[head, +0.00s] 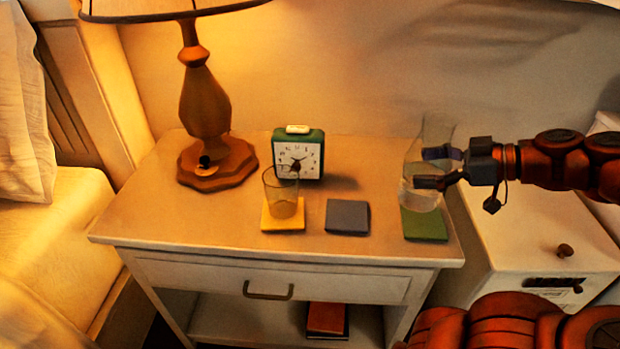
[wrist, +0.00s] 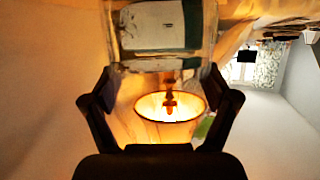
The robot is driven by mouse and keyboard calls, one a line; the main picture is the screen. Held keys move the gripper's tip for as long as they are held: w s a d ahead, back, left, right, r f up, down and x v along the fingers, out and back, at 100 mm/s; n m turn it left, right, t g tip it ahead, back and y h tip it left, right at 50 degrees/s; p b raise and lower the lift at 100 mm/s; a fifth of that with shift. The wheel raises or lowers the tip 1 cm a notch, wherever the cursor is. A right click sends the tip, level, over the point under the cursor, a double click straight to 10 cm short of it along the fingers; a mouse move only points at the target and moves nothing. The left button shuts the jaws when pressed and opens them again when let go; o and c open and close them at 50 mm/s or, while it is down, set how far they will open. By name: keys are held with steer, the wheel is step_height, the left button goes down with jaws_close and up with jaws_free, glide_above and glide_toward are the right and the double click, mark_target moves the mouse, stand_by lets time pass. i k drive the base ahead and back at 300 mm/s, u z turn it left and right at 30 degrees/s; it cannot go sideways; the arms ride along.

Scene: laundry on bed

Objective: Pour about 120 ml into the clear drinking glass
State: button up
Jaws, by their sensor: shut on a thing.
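The clear drinking glass (head: 281,192) stands upright on a yellow coaster (head: 283,225) near the middle of the nightstand, in front of the clock. A clear carafe (head: 420,190) with water low in it is at the right side of the nightstand, over a green coaster (head: 427,232). My gripper (head: 437,168) is shut on the carafe from the right. The carafe looks about upright; I cannot tell whether its base touches the coaster. In the wrist view the fingers (wrist: 160,100) are on either side of the clear carafe (wrist: 160,62), and the lamp shows through it.
A lamp (head: 205,105) stands at the back left of the nightstand (head: 160,215). A green clock (head: 298,153) is behind the glass. A bare grey coaster (head: 347,217) lies between the glass and the carafe. A white cabinet (head: 545,260) is at the right.

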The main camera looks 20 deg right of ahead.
mark_target(281, 182)
steer(key=z, duration=0.05)
steer(key=k, duration=1.35)
